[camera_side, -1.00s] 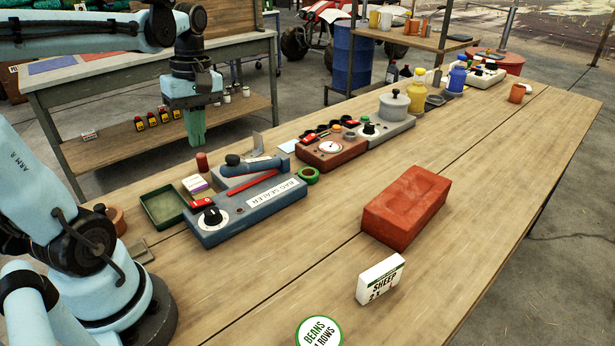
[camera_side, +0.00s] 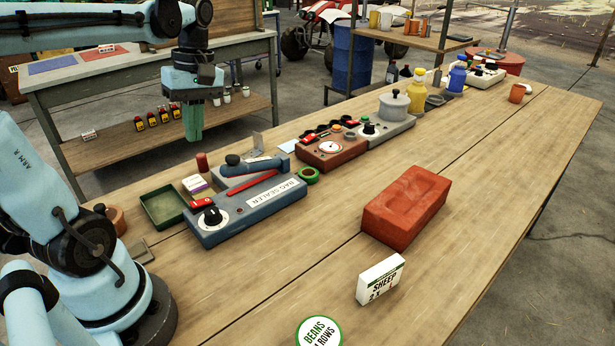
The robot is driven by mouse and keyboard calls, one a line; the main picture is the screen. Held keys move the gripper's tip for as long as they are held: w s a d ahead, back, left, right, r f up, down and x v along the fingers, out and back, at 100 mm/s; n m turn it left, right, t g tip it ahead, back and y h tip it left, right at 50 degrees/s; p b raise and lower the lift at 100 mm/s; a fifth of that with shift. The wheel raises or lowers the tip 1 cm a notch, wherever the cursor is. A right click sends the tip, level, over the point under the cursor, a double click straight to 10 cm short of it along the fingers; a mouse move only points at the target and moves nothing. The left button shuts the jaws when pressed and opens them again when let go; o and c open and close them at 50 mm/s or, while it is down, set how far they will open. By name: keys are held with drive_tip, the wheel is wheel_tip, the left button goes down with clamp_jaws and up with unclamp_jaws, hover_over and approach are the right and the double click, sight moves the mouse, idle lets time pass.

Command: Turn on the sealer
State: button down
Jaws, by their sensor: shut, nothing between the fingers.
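The bag sealer (camera_side: 240,222) is a blue-grey box on the left part of the wooden table, labelled "BAG SEALER". It has a black round knob (camera_side: 211,216) at its front left corner and a red switch (camera_side: 201,204) just behind the knob. A lever arm with a dark handle lies along its back, and a red strip runs over its top. My gripper (camera_side: 190,138) is shut and empty, pointing down in the air above and behind the sealer, touching nothing. The exact state of the switch is too small to tell.
A green tray (camera_side: 163,207) stands left of the sealer and a green tape roll (camera_side: 308,175) at its right. A red-brown device (camera_side: 331,150) stands farther back. The table in front of the sealer is clear.

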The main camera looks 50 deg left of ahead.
sight(196, 202)
drive_tip(key=s+f, duration=0.1)
drive_tip(key=f, duration=0.8)
drive_tip(key=s+f, duration=0.1)
drive_tip(key=f, duration=0.3)
drive_tip(key=shift+s+f, duration=0.3)
drive_tip(key=shift+s+f, duration=0.1)
drive_tip(key=shift+s+f+t, duration=0.1)
drive_tip(key=shift+f+t, duration=0.05)
drive_tip(key=shift+t, duration=0.15)
drive_tip(key=shift+f, duration=0.1)
